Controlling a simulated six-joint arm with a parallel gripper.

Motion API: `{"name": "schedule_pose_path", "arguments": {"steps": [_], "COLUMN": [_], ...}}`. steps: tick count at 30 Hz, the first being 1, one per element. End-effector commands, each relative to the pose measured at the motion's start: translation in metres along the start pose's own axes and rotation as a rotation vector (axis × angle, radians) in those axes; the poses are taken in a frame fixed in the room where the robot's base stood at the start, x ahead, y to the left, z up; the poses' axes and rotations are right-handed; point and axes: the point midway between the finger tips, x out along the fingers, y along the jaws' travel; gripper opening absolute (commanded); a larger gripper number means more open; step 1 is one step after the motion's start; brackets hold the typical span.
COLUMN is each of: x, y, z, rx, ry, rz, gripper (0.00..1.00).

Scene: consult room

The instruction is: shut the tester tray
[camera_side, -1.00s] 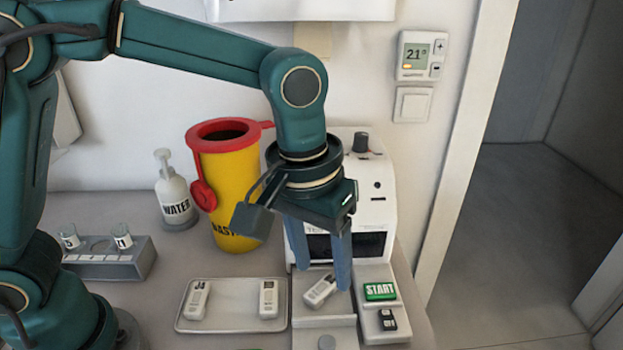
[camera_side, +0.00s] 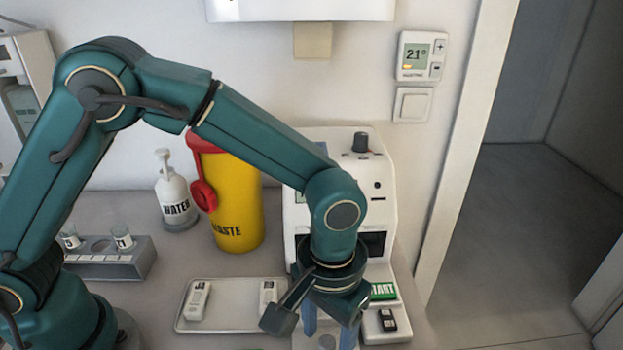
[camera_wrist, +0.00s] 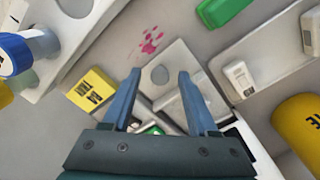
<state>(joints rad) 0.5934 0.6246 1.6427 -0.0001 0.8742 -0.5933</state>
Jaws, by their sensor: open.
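The white tester (camera_side: 294,215) stands against the wall, partly hidden by my arm. Its tray (camera_side: 299,342) sticks out at the front, with a round grey knob (camera_side: 327,343) near the front end. The knob also shows in the wrist view (camera_wrist: 159,74). My gripper (camera_side: 329,330) points down over the tray, fingers open, one on each side of the knob as seen. In the wrist view my gripper's fingertips (camera_wrist: 159,73) show a gap around the knob; I cannot tell their height. The cassette on the tray is hidden in the side view.
The green START button (camera_side: 383,291) and a small black item (camera_side: 387,319) are right of the tray. A flat tray (camera_side: 230,312) with two cassettes lies left. The yellow waste bin (camera_side: 238,210) stands behind. A yellow box (camera_wrist: 92,92) lies nearby in the wrist view.

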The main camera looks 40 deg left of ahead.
Motion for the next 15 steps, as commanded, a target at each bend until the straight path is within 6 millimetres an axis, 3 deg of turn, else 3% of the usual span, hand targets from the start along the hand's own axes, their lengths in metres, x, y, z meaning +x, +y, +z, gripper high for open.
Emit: {"name": "schedule_pose_path", "arguments": {"steps": [2,6,15], "x": [-0.0002,-0.0004,-0.0007], "y": [0.0000,-0.0001,-0.0001], "z": [0.0000,0.0000,0.0001], "rx": [0.000,0.000,0.000], "ry": [0.000,0.000,0.000], "rz": [0.000,0.000,0.000], "gripper": [0.55,0.02,0.00]}}
